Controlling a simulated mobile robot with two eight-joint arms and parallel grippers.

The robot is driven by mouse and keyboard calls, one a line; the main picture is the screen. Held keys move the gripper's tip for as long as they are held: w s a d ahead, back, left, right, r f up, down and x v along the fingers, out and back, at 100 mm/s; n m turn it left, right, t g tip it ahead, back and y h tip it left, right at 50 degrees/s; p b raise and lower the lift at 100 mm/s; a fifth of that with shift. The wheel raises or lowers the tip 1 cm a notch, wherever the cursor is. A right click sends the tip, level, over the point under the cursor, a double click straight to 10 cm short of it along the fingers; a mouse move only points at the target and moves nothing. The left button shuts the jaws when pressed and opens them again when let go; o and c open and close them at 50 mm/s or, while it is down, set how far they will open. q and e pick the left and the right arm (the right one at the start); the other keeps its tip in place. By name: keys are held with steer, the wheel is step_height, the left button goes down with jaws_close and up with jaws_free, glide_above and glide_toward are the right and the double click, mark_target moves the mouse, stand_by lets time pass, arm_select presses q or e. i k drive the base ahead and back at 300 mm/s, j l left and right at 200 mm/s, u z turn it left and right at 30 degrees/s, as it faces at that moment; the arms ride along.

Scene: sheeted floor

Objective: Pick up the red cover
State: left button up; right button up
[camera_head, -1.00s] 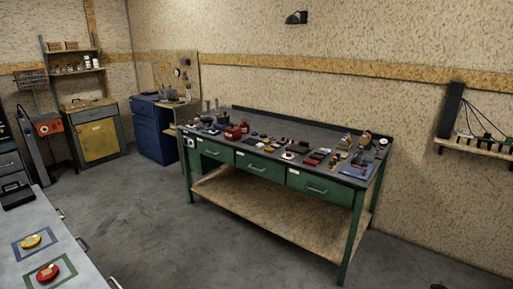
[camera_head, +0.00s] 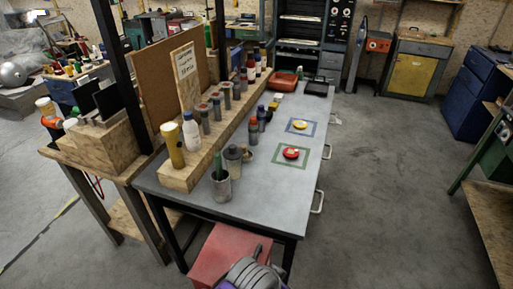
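A round red cover (camera_head: 291,153) with a small pale spot on top lies inside a green square outline (camera_head: 276,163) on the grey table (camera_head: 255,199). A round yellow piece (camera_head: 299,125) lies farther back on the same table, inside a blue square outline (camera_head: 290,132).
A wooden ledge (camera_head: 176,180) with bottles and tubes runs along the table's left side. A metal cup (camera_head: 221,187) stands near the front. A red box (camera_head: 224,258) is below the near edge. Open floor (camera_head: 375,200) lies to the right.

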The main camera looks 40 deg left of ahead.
mark_target(290, 153)
steer(key=i+u, duration=0.1)
steer(key=u, duration=0.3)
steer(key=i+l+u, duration=0.1)
steer(key=u, duration=0.3)
steer(key=l+u, duration=0.2)
steer(key=u, duration=0.2)
steer(key=i+l+u, duration=0.1)
steer(key=u, duration=0.3)
steer(key=i+l+u, duration=0.1)
steer(key=l+u, duration=0.15)
steer(key=u, duration=0.15)
steer(key=i+l+u, duration=0.1)
steer(key=l+u, duration=0.15)
steer(key=u, duration=0.2)
steer(key=l+u, duration=0.75)
steer(key=i+l, duration=0.05)
